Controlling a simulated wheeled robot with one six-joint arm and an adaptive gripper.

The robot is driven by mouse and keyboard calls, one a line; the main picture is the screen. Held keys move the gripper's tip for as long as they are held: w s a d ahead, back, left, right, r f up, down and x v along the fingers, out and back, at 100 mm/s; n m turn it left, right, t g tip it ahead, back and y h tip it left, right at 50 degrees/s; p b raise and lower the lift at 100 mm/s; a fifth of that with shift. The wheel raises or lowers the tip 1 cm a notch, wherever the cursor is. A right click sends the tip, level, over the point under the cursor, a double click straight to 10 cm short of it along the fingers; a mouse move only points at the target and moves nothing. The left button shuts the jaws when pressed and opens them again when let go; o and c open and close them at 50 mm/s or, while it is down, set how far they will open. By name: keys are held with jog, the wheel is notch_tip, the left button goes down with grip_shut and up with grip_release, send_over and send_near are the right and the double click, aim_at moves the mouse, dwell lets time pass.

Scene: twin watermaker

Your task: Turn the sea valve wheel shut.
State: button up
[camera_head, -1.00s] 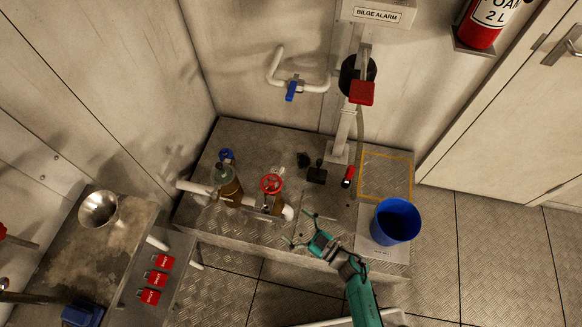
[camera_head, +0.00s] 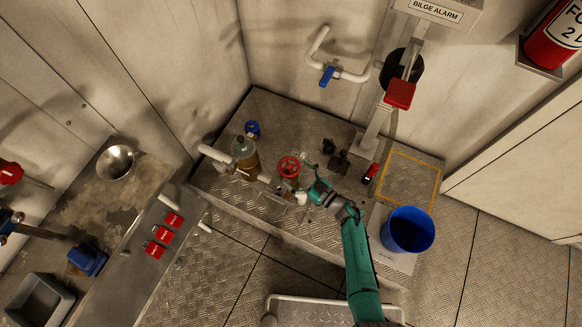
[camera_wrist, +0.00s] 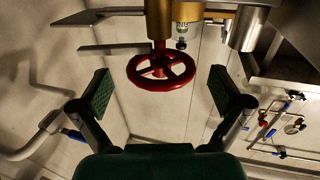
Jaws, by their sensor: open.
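The red sea valve wheel (camera_head: 289,167) sits on a white pipe on the raised plated platform. In the wrist view, the wheel (camera_wrist: 158,71) is a red ring with spokes on a red stem under a brass-coloured body. My gripper (camera_head: 302,178) is close to the right side of the wheel in the head view. In the wrist view, my gripper (camera_wrist: 160,92) is open, with one dark green pad to each side of the wheel. There are clear gaps between the pads and the rim, and nothing is held.
A blue bucket (camera_head: 408,230) is at the platform's right end. Black fittings and a small red item (camera_head: 371,173) lie behind my gripper. A bench with a metal funnel (camera_head: 116,162) is at left.

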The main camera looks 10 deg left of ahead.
jog(key=shift+x, duration=1.3)
jog(key=shift+c, duration=0.3)
jog(key=c, duration=1.5)
jog(key=shift+s+a+m+t+h, duration=0.15)
jog(key=shift+a+m+t+h, duration=0.05)
jog(key=shift+m+t+h, duration=0.65)
jog(key=shift+r+m+t+h, duration=0.25)
jog(key=shift+m+t+h, duration=0.8)
jog(key=shift+t+h, duration=0.25)
jog(key=shift+m+t+h, duration=0.35)
jog(key=shift+m+h, duration=0.15)
jog(key=shift+h, duration=0.15)
